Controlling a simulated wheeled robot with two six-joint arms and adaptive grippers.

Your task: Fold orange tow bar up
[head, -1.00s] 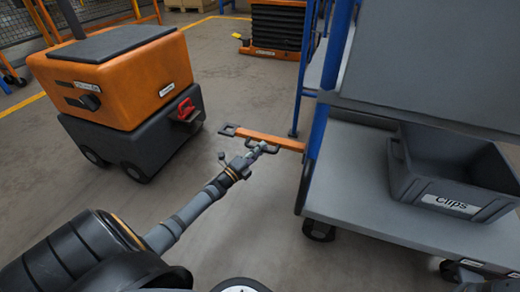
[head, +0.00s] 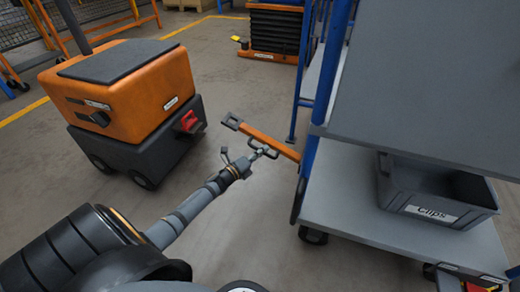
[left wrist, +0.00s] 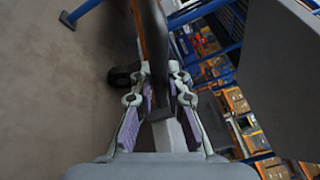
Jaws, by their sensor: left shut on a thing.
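The orange tow bar (head: 271,138) sticks out to the left from the lower front of the trolley with blue posts (head: 325,75). It slants up toward its free end, which has a dark towing eye (head: 231,121). A dark handle sits along the bar's near side. My left gripper (head: 259,154) is shut on this handle. In the left wrist view, the fingers of my left gripper (left wrist: 159,75) close around a dark part, with a strip of orange bar (left wrist: 137,25) beyond. My right gripper is not in view.
An orange and dark grey tugger (head: 130,95) with a red coupling (head: 189,121) stands at left, apart from the bar. A grey bin labelled Clips (head: 437,193) sits on the trolley's lower shelf (head: 375,214). Open floor lies between tugger and trolley.

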